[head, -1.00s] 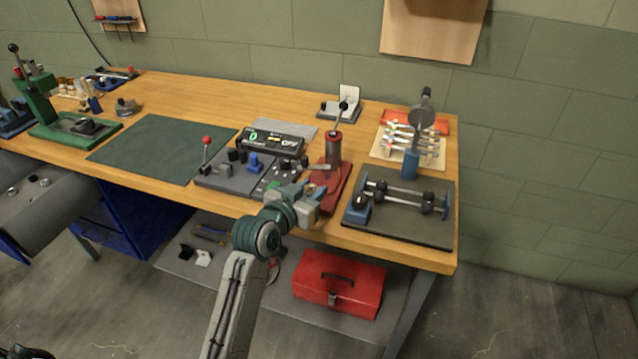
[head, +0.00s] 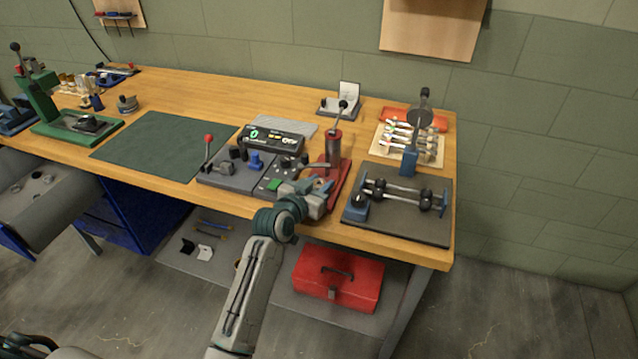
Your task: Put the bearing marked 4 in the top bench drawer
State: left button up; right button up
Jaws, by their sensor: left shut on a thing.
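I cannot make out a bearing marked 4, and no number is readable. A blue cabinet (head: 150,212) stands under the bench, left of my gripper. Its drawer fronts are not clear from here. My right gripper is not in view.
A grey test panel (head: 236,176) with a display and a red-knobbed lever stands left of my gripper. A dark tray with rollers (head: 400,222) lies to the right. A red toolbox (head: 338,278) is on the lower shelf. The green mat (head: 160,146) is bare.

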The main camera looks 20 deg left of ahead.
pick_arm(q)
jog(key=shift+f, duration=0.2)
jog(key=o, duration=1)
jog(key=shift+r, duration=0.1)
jog(key=shift+o, duration=0.2)
